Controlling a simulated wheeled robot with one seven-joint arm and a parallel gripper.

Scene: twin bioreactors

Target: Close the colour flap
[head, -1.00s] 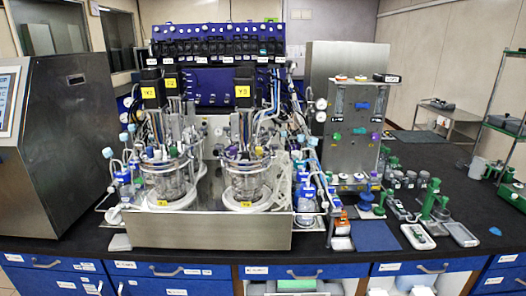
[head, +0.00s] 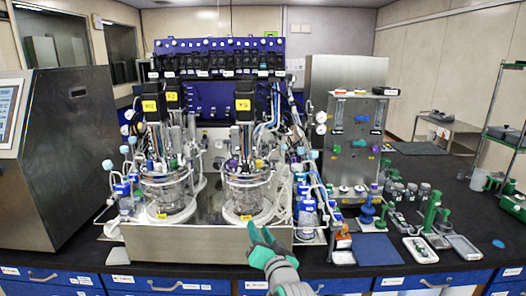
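I cannot make out a part that is clearly the colour flap. The twin bioreactors stand on a steel base (head: 200,245) on the black bench, with a left glass vessel (head: 168,193) and a right glass vessel (head: 246,192). A steel unit (head: 352,140) with green, blue and purple knobs stands to their right. My gripper (head: 261,236), grey with teal fingers, is in front of the steel base, below the right vessel in the picture. It seems to hold nothing. Its finger gap is too small to judge.
A blue mat (head: 377,248) lies on the bench to the right, near green-handled tools (head: 432,210) and small trays (head: 462,247). A large steel cabinet (head: 68,160) stands at the left. Tubes and bottles (head: 307,215) crowd the right side of the base. Blue drawers (head: 150,284) run below the bench edge.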

